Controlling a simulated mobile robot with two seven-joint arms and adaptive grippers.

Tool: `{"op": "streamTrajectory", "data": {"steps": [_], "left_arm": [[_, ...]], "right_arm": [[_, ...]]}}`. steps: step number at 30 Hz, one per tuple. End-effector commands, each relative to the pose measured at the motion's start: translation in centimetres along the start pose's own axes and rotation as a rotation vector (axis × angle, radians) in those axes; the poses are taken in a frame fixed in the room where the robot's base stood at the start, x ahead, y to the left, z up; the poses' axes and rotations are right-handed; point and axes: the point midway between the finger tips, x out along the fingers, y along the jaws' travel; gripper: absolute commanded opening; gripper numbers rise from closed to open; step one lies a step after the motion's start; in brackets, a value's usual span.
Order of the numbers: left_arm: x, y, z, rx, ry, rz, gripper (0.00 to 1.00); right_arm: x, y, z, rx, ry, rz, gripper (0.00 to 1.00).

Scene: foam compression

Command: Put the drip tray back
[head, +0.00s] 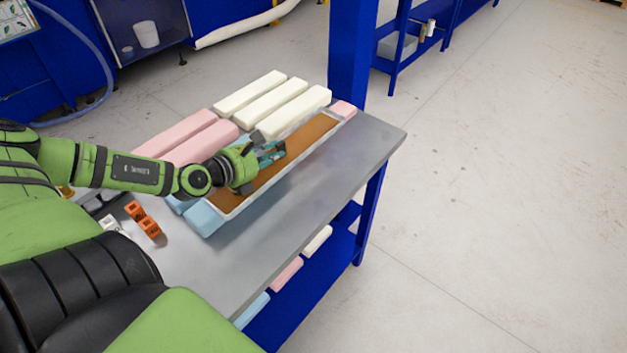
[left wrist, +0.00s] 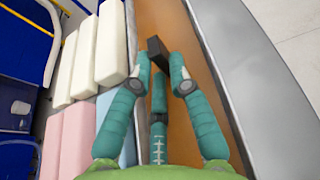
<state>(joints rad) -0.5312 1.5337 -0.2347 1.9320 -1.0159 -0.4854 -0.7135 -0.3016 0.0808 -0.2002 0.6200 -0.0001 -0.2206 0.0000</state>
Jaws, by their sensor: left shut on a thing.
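The drip tray (head: 309,136) is long and shallow, with a pale grey rim and an orange-brown inside. It lies along the table, seemingly on top of blue and pink foam blocks. It also shows in the left wrist view (left wrist: 187,125). My left gripper (head: 272,154) is over the tray's middle, near its far long side. Its teal fingers are closed around a small dark block (left wrist: 157,48) in the left wrist view. I cannot tell whether this block is part of the tray. My right gripper is not in view.
White foam blocks (head: 274,101) and pink foam blocks (head: 195,140) lie beside the tray's far side. Small orange pieces (head: 142,217) lie near the left. The metal table (head: 300,205) is bare in front. A blue post (head: 352,45) stands behind it.

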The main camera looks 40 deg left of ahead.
Motion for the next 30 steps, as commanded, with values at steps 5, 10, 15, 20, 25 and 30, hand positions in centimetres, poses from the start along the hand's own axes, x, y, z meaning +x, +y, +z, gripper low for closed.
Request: {"op": "streamTrajectory", "data": {"steps": [5,10,15,20,25,30], "left_arm": [[2.6,-1.4,-1.4,-0.002,-0.011,-0.001,0.0],[3.6,-1.9,-1.0,-0.008,-0.012,0.01,0.0],[5.1,-3.3,-1.2,-0.009,-0.013,-0.004,0.0],[6.9,-4.5,-1.4,-0.01,-0.011,-0.003,0.0],[8.7,-5.5,-2.2,-0.006,-0.007,-0.001,0.0],[9.5,-5.9,-3.3,-0.004,-0.003,-0.001,0.0]], "right_arm": [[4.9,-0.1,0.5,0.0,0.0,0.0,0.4],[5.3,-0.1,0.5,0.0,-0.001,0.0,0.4],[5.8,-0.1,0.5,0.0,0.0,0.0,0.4],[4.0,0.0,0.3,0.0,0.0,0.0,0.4],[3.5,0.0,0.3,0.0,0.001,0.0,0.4],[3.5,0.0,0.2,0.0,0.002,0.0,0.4]]}}
